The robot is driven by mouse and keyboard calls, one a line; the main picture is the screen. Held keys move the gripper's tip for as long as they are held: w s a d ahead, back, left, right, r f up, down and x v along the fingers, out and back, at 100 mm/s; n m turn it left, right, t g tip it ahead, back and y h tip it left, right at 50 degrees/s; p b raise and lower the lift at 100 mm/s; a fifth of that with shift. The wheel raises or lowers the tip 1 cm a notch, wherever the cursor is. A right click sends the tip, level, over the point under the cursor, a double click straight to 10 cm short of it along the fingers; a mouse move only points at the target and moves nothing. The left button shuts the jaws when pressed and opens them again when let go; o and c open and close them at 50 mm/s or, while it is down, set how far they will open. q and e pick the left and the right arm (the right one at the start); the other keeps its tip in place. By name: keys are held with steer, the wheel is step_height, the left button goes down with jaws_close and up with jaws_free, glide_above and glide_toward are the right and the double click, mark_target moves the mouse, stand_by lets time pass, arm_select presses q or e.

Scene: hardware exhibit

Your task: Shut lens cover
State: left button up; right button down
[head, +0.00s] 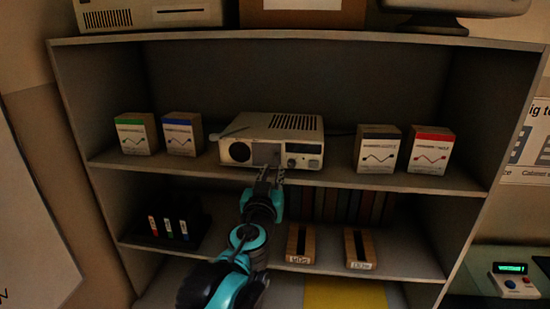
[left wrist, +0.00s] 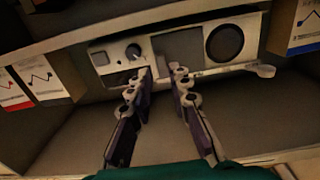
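A beige box-shaped projector (head: 283,123) sits on the upper shelf. Its dark round lens (head: 239,152) is uncovered at the front left; in the left wrist view the lens (left wrist: 224,43) shows at the right, as that view is turned over. A flat plate (left wrist: 180,47), which looks like the sliding lens cover, stands beside the lens, between it and the knob (left wrist: 132,52). My left gripper (head: 270,172) is in front of this plate, with its fingers apart and nothing between them. Contact with the plate cannot be told. My right gripper is not in view.
Small boxes stand on both sides of the projector, such as a blue-topped box (head: 179,134) and a white-labelled box (head: 377,149). A thin rod (left wrist: 240,68) sticks out by the lens. The shelf edge (head: 330,182) runs below the projector. Wooden blocks (head: 301,243) stand on the lower shelf.

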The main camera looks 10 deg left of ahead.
mark_target(276, 161)
arm_select(q)
steer(key=w, duration=0.5)
steer(key=shift+w+p, duration=0.4)
jaws_close()
